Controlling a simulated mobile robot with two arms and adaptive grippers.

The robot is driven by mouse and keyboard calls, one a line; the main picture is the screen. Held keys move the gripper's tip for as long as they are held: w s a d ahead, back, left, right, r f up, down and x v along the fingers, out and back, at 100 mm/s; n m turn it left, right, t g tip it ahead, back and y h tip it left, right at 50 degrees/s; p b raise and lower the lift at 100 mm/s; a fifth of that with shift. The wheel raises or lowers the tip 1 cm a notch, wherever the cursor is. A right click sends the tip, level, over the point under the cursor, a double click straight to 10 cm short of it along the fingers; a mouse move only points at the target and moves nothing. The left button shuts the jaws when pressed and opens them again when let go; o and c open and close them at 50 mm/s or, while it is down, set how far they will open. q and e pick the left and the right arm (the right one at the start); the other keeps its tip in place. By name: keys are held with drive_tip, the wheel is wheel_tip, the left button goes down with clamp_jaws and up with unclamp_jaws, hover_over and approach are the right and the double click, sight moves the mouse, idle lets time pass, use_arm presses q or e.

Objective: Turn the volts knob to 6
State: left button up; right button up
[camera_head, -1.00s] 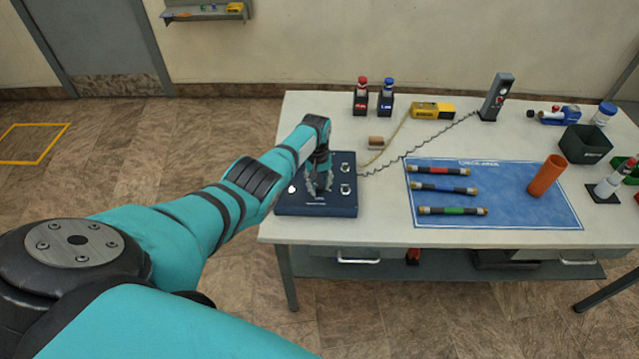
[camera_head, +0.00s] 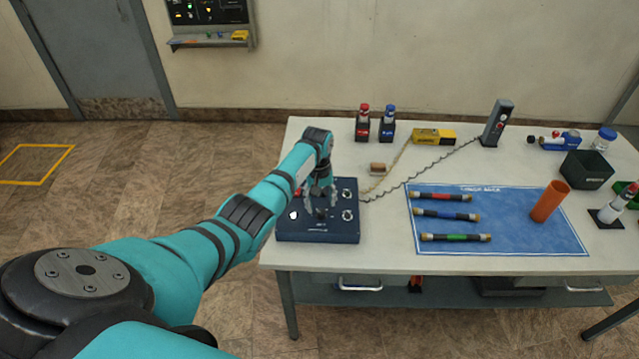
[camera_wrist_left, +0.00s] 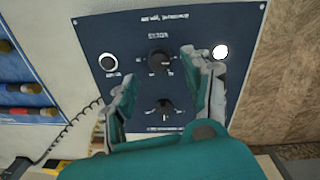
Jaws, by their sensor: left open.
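The dark blue control box (camera_head: 285,235) sits at the table's front left corner. Its face fills the middle of the left wrist view (camera_wrist_left: 90,35), with two black knobs on it: one between my fingertips (camera_wrist_left: 160,62) and one lower in that picture (camera_wrist_left: 165,108). My left gripper (camera_head: 320,200) is open over the box. In the left wrist view its fingers (camera_wrist_left: 160,70) stand apart on either side of the knobs. Contact cannot be told. My right gripper is not in view.
A lit white lamp (camera_wrist_left: 220,51) is on the box. A coiled cord (camera_head: 420,172) runs to a grey upright device (camera_head: 497,124). A blue mat (camera_head: 500,235) holds several banded rods and an orange tube (camera_head: 550,202). Red and blue bottles (camera_head: 388,124) stand behind.

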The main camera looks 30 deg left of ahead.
sight(319, 212)
use_arm(q)
wheel_tip(319, 212, up, 8)
drive_tip(key=shift+a, duration=0.15)
drive_tip(key=shift+s+f, duration=0.15)
idle(0.4)
